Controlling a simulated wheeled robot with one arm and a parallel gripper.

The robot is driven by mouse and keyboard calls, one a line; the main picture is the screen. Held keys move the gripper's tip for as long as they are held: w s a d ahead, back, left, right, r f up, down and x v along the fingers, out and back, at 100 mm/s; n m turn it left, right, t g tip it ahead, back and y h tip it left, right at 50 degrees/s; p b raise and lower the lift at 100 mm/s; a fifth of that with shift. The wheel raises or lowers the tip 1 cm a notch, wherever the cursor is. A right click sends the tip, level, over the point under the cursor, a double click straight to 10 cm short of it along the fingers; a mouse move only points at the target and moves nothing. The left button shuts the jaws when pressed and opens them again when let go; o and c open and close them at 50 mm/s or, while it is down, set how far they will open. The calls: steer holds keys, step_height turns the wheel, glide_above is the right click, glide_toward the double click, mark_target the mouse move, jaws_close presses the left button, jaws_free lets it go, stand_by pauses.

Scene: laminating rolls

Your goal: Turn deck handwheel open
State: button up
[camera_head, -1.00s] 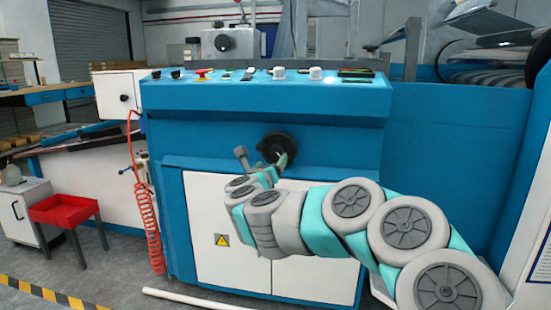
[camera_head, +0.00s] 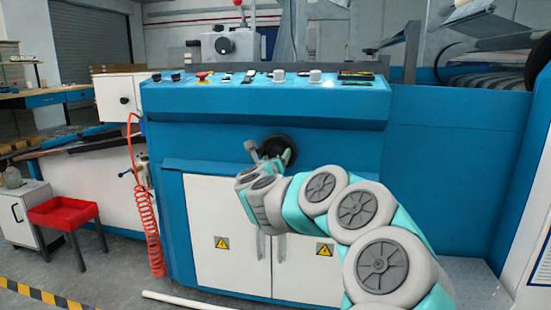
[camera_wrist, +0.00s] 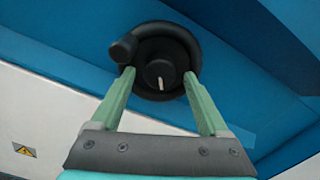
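The black handwheel (camera_head: 279,143) is on the blue front of the machine, above the white cabinet doors; my gripper partly covers it in the head view. In the wrist view the handwheel (camera_wrist: 158,62) faces me, with a round knob at its upper left and a pale mark on its hub pointing about straight up and down. My gripper (camera_wrist: 159,75) is open, its two green fingers wide apart over the left and right sides of the wheel. The left fingertip is close below the knob. I cannot tell whether the fingers touch the wheel.
A control panel (camera_head: 265,78) with knobs and a red button runs above the handwheel. A red coiled hose (camera_head: 149,215) hangs at the left, near a red tray (camera_head: 62,213). A white bar (camera_head: 190,300) lies on the floor in front of the machine.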

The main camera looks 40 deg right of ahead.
jaws_close()
stand_by(0.4)
